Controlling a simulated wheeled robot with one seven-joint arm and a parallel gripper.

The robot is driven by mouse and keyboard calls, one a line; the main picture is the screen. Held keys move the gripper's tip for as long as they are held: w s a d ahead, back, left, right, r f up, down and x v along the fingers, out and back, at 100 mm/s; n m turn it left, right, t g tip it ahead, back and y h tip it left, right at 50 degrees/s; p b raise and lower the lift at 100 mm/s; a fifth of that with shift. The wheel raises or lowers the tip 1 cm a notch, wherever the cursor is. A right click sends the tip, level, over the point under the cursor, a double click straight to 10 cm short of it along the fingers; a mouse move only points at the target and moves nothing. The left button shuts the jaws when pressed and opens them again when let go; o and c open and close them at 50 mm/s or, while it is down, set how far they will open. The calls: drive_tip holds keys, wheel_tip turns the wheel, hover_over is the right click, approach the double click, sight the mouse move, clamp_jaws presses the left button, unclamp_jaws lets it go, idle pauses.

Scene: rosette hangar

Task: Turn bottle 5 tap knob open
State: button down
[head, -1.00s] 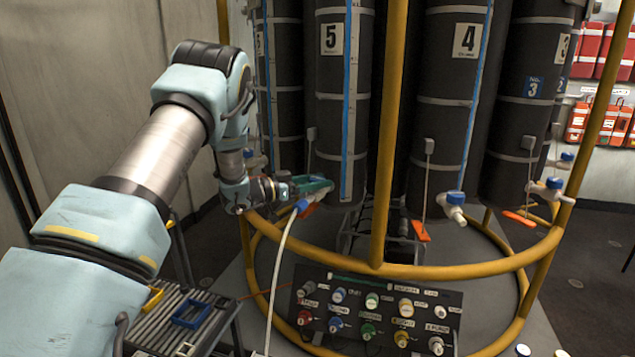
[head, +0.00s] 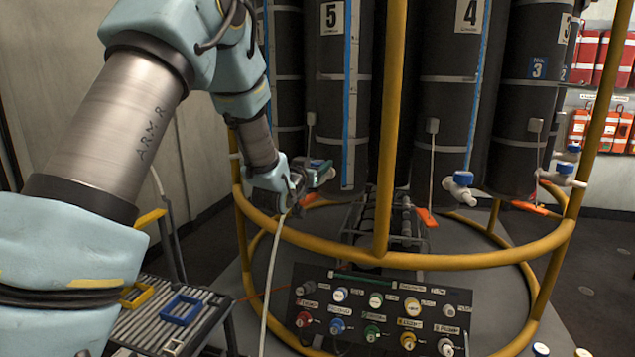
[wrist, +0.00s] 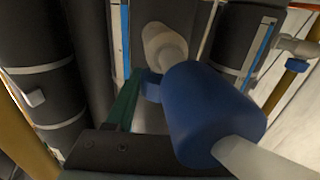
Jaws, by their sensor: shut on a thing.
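Bottle 5 (head: 330,100) is a tall dark cylinder with a white "5" label and a blue vertical strip. Its tap, low on the bottle, is mostly hidden by my wrist in the head view. In the wrist view, the pale tap body (wrist: 162,45) shows with a small blue knob (wrist: 151,88) beside a green finger. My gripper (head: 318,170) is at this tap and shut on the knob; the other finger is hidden. A large blue hose coupling (wrist: 208,115) with a white hose (wrist: 265,160) fills the near right of the wrist view.
A yellow ring rail (head: 440,260) and upright (head: 391,120) stand in front of the bottles. Bottle 4 (head: 450,110) has its own blue-knobbed tap (head: 460,185). A panel of colored knobs (head: 380,312) is below. A slatted cart (head: 160,320) stands lower left.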

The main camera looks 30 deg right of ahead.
drive_tip(key=n+t+y+b, duration=0.1)
drive_tip(key=y, duration=0.1)
drive_tip(key=n+t+y+b, duration=0.2)
drive_tip(key=shift+s+d+f+n+t, duration=0.15)
drive_tip(key=shift+s+n+t, duration=0.05)
drive_tip(key=shift+n+t, duration=0.1)
drive_tip(key=shift+w+r+n+t+y+p, duration=0.1)
drive_tip(key=shift+n+t+y+p, duration=0.35)
drive_tip(key=shift+n+y, duration=0.95)
drive_tip(key=shift+w+r+n+t+y+p, duration=0.1)
drive_tip(key=shift+n+t+y, duration=0.7)
drive_tip(key=shift+y, duration=1.5)
drive_tip(key=shift+c, duration=1.3)
unclamp_jaws()
drive_tip(key=s+a+b, duration=0.1)
drive_tip(key=s+b, duration=0.1)
drive_tip(key=s, duration=0.8)
drive_tip(key=shift+s+a, duration=0.35)
